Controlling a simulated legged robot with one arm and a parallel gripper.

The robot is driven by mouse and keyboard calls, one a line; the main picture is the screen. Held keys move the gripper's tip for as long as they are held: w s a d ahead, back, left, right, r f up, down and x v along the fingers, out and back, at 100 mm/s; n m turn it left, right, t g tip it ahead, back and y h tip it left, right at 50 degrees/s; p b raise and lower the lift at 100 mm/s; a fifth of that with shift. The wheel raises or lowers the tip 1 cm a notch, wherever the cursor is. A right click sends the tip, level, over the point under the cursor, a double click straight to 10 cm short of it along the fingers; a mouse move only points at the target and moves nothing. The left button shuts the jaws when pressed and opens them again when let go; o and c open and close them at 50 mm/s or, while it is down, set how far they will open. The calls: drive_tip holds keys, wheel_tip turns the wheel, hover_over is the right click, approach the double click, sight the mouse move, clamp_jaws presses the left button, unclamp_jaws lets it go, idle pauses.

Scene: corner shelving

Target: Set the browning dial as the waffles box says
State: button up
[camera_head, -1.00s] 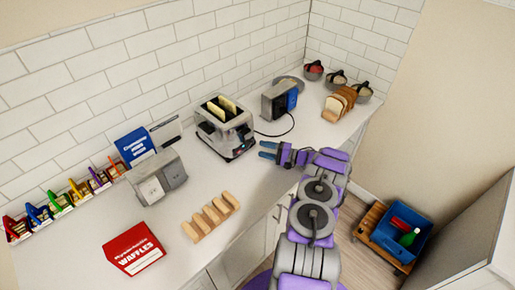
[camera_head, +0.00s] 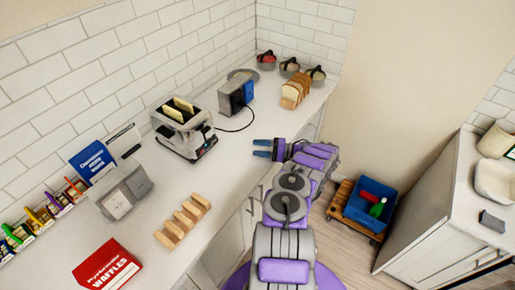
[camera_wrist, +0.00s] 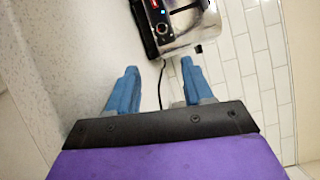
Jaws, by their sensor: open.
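The silver toaster (camera_head: 184,128) stands on the counter with two light slices in its slots. In the wrist view the toaster (camera_wrist: 190,25) shows at the top, with a dark control panel (camera_wrist: 161,22) carrying a round dial and a small blue light; the dial's setting is too small to read. The red waffles box (camera_head: 106,268) lies at the counter's front left; only the word WAFFLES reads clearly. My gripper (camera_head: 264,149) is open and empty, to the right of the toaster and apart from it. Its blue fingers (camera_wrist: 158,88) point toward the toaster in the wrist view.
A wooden rack (camera_head: 183,222) sits in front of the toaster, a grey double box (camera_head: 125,190) to its left. A dark device (camera_head: 236,95) with a cable is behind right. Bread (camera_head: 296,90) and several bowls are at the far end.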

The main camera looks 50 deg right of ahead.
drive_tip(key=shift+w+d+r, duration=0.1)
drive_tip(key=shift+w+r, duration=0.05)
drive_tip(key=shift+r, duration=0.05)
drive_tip(key=w+r+n+t+h, duration=0.1)
drive_tip(key=r+n, duration=0.1)
drive_tip(key=w+d+r+n+t+h+b, duration=0.1)
drive_tip(key=r+n+t, duration=0.1)
drive_tip(key=shift+w+d+h+b, duration=0.15)
drive_tip(key=shift+h+b, duration=0.15)
drive_tip(key=shift+h, duration=0.1)
wheel_tip(320, 180, up, 3)
drive_tip(key=w+n+t+h+b, duration=0.1)
drive_tip(key=n+h, duration=0.2)
drive_tip(key=n+g+h+b, duration=0.4)
drive_tip(key=n+h, duration=0.2)
drive_tip(key=n, duration=0.9)
approach(214, 143)
drive_tip(key=b+x, duration=0.2)
drive_tip(key=x, duration=0.6)
drive_tip(key=shift+w+d+f, duration=0.15)
drive_tip(key=shift+c, duration=0.3)
